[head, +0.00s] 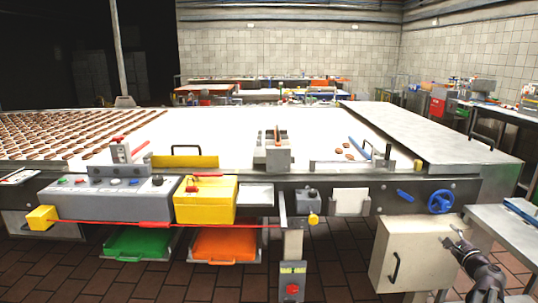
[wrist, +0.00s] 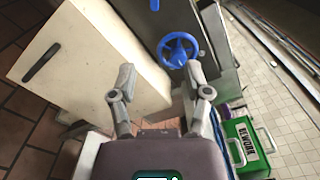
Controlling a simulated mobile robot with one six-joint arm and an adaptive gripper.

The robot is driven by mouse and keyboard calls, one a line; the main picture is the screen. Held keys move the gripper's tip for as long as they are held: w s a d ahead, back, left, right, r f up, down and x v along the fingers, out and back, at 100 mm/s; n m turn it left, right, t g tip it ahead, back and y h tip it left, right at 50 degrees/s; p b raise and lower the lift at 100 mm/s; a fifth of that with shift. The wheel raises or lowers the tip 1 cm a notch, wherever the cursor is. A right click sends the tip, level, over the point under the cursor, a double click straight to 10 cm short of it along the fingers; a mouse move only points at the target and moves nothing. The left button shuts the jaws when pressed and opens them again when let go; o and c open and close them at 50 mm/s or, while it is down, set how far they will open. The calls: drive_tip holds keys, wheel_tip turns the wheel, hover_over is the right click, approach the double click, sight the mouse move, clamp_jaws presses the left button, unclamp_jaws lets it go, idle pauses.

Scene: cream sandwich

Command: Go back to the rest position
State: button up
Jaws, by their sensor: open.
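My gripper (head: 457,242) is at the lower right of the head view, in front of the cream cabinet and below the blue handwheel. In the wrist view my gripper (wrist: 161,80) has its two fingers spread apart, with nothing between them. The blue handwheel (wrist: 178,50) shows beyond the fingertips, apart from them. The handwheel also shows on the front of the conveyor line in the head view (head: 441,201).
A cream cabinet (head: 394,262) with a black handle stands left of my gripper. A grey side table (head: 508,232) is at the right. A green crate marked REWORK (wrist: 248,146) is at the lower right in the wrist view. Brown sandwiches (head: 60,130) cover the belt's left end.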

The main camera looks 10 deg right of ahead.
drive_tip(key=w+a+f+n+g+y, duration=0.25)
drive_tip(key=a+f+n, duration=0.2)
drive_tip(key=a, duration=0.65)
drive_tip(key=w+a+f+n+g+y, duration=0.25)
drive_tip(key=a+n, duration=0.25)
drive_tip(key=a, duration=0.6)
drive_tip(key=w+a+f+n+g+y, duration=0.25)
drive_tip(key=a+f+n, duration=0.2)
drive_tip(key=a, duration=0.55)
drive_tip(key=s+a+f+n+g+h, duration=0.1)
drive_tip(key=s+a+f+n+g, duration=0.2)
drive_tip(key=a, duration=0.4)
drive_tip(key=s+a+f+n+g+h, duration=0.2)
drive_tip(key=s+a+n+g, duration=0.25)
drive_tip(key=s+a, duration=0.2)
drive_tip(key=s+a+f+n+g+h, duration=0.1)
drive_tip(key=s+a+f+n+g, duration=0.2)
drive_tip(key=a, duration=0.4)
wheel_tip(320, 180, up, 27)
drive_tip(key=n+p, duration=0.1)
drive_tip(key=p, duration=2.5)
drive_tip(key=shift+s, duration=0.1)
